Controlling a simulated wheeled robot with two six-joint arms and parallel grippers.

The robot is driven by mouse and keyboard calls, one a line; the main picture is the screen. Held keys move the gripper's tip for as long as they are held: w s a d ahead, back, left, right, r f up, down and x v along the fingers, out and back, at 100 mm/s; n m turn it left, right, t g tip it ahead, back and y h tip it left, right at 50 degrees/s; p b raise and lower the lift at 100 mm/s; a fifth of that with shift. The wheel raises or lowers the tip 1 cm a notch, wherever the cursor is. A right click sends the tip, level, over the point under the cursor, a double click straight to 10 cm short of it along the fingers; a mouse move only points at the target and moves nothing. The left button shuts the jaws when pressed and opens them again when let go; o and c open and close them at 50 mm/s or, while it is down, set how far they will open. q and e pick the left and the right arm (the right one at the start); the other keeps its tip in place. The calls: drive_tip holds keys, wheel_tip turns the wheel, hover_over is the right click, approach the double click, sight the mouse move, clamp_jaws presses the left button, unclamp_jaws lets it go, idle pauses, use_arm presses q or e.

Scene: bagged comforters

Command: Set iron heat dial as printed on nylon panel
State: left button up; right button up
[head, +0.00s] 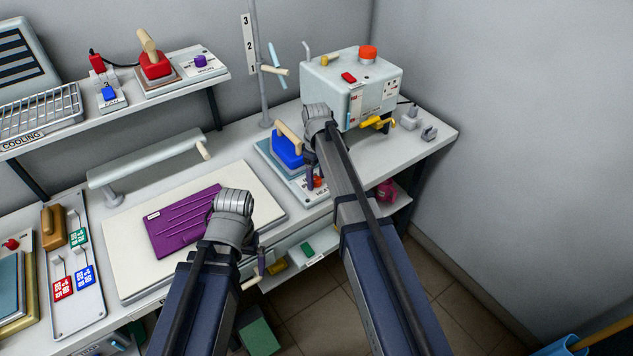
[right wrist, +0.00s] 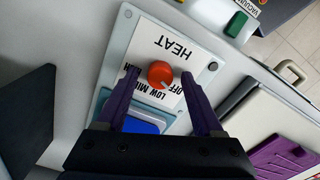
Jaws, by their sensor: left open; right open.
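The orange-red heat dial (right wrist: 160,74) sits on a white plate marked HEAT, with OFF, LOW and partly covered words around it. It also shows in the head view (head: 318,182), in front of the blue iron (head: 288,150). My right gripper (right wrist: 158,80) is open, its purple fingers on either side of the dial; contact is unclear. The dial's pointer cannot be read. The purple nylon panel (head: 180,222) lies on the white pressing board, its small tag (head: 153,214) too small to read. My left gripper (head: 261,264) is open by the board's front edge, partly hidden by my arm.
A pale boiler box (head: 375,92) with a red cap stands at the back right. A shelf (head: 185,82) at the left holds a red iron. A tray with red, green and blue tags (head: 80,310) lies at the left. A pole (head: 264,60) rises behind the blue iron.

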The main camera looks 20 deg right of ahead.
drive_tip(key=shift+c, duration=0.2)
clamp_jaws()
idle(0.4)
